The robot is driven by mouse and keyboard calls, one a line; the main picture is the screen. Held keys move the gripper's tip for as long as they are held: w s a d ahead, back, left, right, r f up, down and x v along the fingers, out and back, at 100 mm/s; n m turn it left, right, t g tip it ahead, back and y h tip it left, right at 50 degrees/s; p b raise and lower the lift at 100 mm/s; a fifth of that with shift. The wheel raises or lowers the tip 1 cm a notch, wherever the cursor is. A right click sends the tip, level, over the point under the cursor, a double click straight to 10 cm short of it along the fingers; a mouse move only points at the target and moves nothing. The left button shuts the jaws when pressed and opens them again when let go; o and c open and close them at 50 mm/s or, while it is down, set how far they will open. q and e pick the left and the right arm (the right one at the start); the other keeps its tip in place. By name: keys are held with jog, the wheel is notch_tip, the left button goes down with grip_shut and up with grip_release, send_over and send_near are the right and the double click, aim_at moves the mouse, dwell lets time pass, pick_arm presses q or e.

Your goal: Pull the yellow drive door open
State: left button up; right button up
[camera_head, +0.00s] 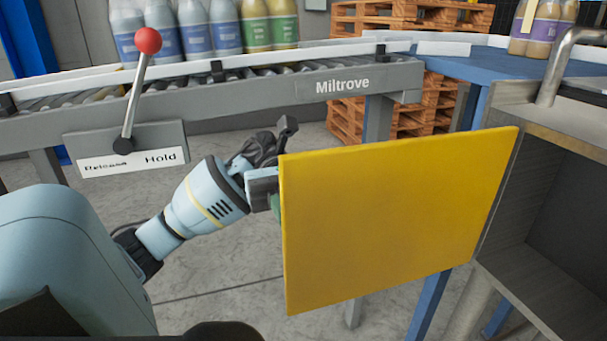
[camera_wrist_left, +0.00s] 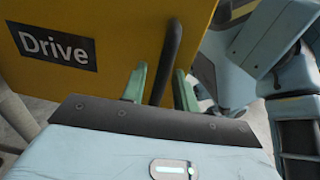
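The yellow drive door (camera_head: 395,215) stands swung out from the grey cabinet (camera_head: 550,190), hinged on its right edge, with the cabinet's dark inside showing. In the left wrist view the door (camera_wrist_left: 110,15) shows its "Drive" label (camera_wrist_left: 57,47) and a dark bar handle (camera_wrist_left: 170,45). My left gripper (camera_head: 275,201) is at the door's free left edge, partly hidden behind it in the head view. In the left wrist view its green fingers (camera_wrist_left: 160,88) stand on either side of the handle, with small gaps showing. My right gripper is in neither view.
A roller conveyor (camera_head: 370,80) with several bottles runs behind my left arm. A Release/Hold lever (camera_head: 133,95) with a red knob stands above that arm. A blue table (camera_head: 500,65) is at the back right. Bare floor shows below the conveyor and left of the door.

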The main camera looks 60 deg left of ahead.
pick_arm(q)
jog(key=b+v, duration=0.3)
jog(key=v, duration=0.4)
jog(key=shift+a, duration=0.35)
jog(key=shift+w, duration=0.1)
